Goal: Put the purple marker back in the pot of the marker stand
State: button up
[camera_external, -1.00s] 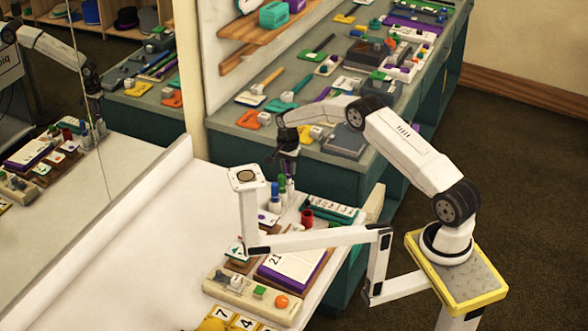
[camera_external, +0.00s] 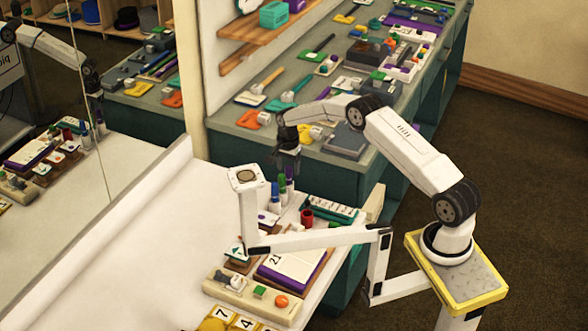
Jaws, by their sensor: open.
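The marker stand (camera_external: 267,217) is at the far end of the white table, with a blue marker (camera_external: 275,191) and a green marker (camera_external: 282,183) upright in it. The purple marker (camera_external: 290,171) stands upright just right of the green one, in line with them. Its lower end looks to be in the stand, but the pot is too small to see clearly. My gripper (camera_external: 287,161) is open, pointing down, directly above the purple marker's top. I cannot tell whether the fingertips still touch it.
A red cup (camera_external: 307,217) and a teal-and-white strip (camera_external: 331,211) lie right of the stand. A white post with a flat top (camera_external: 246,176) rises close on the left. A purple-edged calendar board (camera_external: 290,268) lies nearer. The table's left part is clear.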

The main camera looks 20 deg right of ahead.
jog(key=shift+r, duration=3.7)
jog(key=shift+d, duration=0.1)
jog(key=s+d+r+n+t, duration=0.1)
jog(key=s+d+r+n, duration=0.15)
jog(key=s+d, duration=0.35)
jog(key=s+d+r+n, duration=0.25)
jog(key=s+d, duration=0.25)
jog(key=d, duration=0.3)
jog(key=s+d+n, duration=0.2)
jog(key=s+d, duration=0.1)
jog(key=s, duration=0.5)
jog(key=s+d+n+t, duration=0.1)
jog(key=s+d, duration=0.3)
jog(key=s, duration=0.5)
jog(key=shift+s+d+r+n+t, duration=0.2)
jog(key=shift+d+n+t, duration=0.1)
jog(key=shift+n, duration=0.2)
